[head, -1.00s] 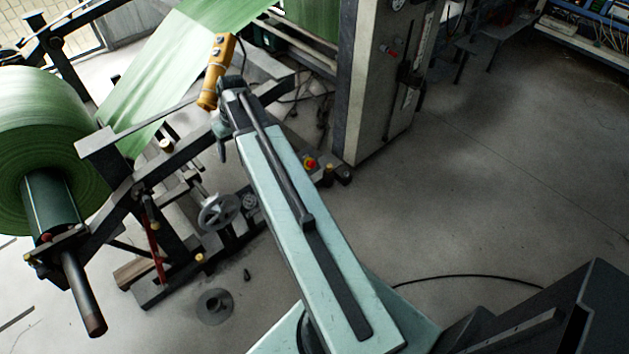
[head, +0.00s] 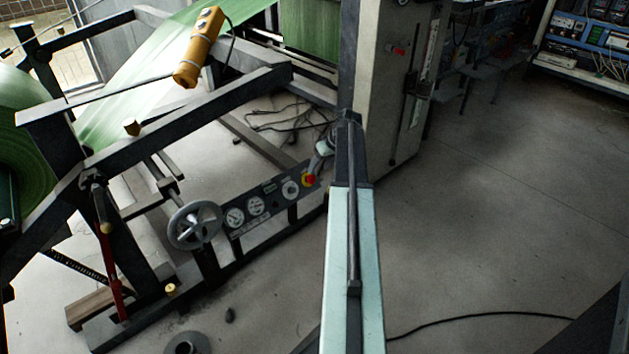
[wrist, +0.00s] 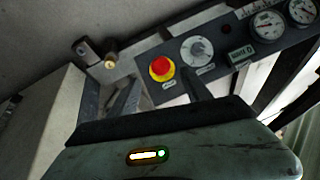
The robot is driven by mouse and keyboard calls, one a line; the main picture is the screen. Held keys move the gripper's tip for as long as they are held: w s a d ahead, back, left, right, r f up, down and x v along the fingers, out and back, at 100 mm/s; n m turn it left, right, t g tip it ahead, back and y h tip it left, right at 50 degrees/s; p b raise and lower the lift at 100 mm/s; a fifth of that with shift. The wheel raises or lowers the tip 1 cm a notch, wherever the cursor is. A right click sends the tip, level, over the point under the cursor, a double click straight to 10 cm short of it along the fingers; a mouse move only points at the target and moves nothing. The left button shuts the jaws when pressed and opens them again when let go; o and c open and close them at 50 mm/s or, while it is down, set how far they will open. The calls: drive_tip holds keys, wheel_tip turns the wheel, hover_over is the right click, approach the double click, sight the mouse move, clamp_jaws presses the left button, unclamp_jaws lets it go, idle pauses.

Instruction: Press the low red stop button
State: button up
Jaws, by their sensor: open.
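The low red stop button (head: 309,181) is a red mushroom head on a yellow ring. It sits at the right end of a low dark gauge panel (head: 268,200) on the machine's frame. The wrist view shows the button (wrist: 161,66) from close by, just above the gap between my fingers. My gripper (wrist: 160,92) is open and empty, its two dark fingers pointing towards the panel. In the head view my arm's end is just above and right of the button and partly hides the gripper. I cannot tell any contact between fingertips and button.
A handwheel (head: 195,225) stands left of the panel. A yellow pendant (head: 198,48) hangs above. A grey cabinet (head: 385,90) rises close behind my arm.

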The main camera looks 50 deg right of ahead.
sight(312, 178)
drive_tip(key=b+x, duration=0.5)
drive_tip(key=x, duration=0.1)
drive_tip(key=shift+f, duration=0.25)
drive_tip(key=shift+w+a+f+b, duration=0.1)
drive_tip(key=shift+w+f+b, duration=0.25)
drive_tip(key=shift+b, duration=0.2)
drive_tip(key=shift+r, duration=0.1)
clamp_jaws()
idle(0.4)
